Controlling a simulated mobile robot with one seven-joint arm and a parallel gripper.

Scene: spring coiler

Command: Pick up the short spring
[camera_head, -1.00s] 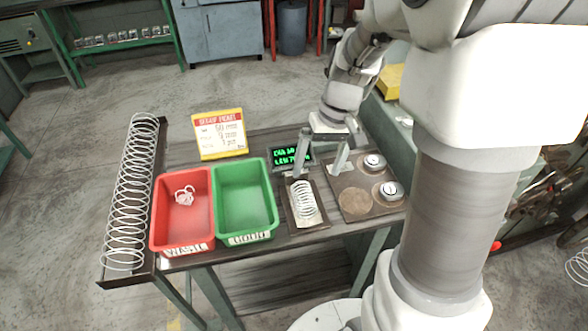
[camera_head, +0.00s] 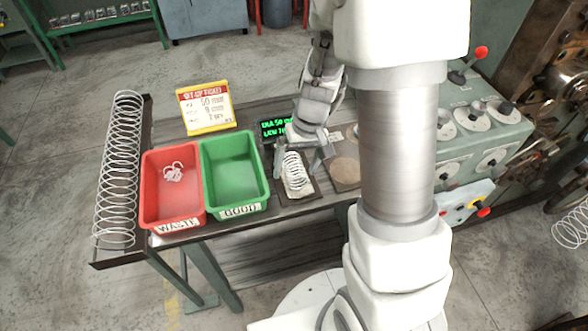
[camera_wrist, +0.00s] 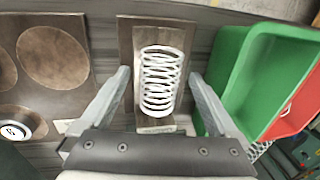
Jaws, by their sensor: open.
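The short spring (camera_head: 296,172) is a white coil lying on a dark plate (camera_head: 288,200) right of the green bin. In the wrist view the spring (camera_wrist: 161,80) lies lengthwise on the plate (camera_wrist: 126,40), between my two open fingers. My gripper (camera_wrist: 165,85) is open, with a finger on either side of the spring and some space on both sides. In the head view my gripper (camera_head: 300,160) is just above the spring and partly covers its far end. I cannot tell the exact height of the fingertips above the plate.
The green GOOD bin (camera_head: 264,186) and red WASTE bin (camera_head: 146,190), with scrap coils inside, stand left. A long spring (camera_head: 118,170) lies in a side trough. The ticket (camera_head: 207,108) and green-lit display (camera_head: 274,129) stand behind. A round-marked plate (camera_head: 343,178) is right.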

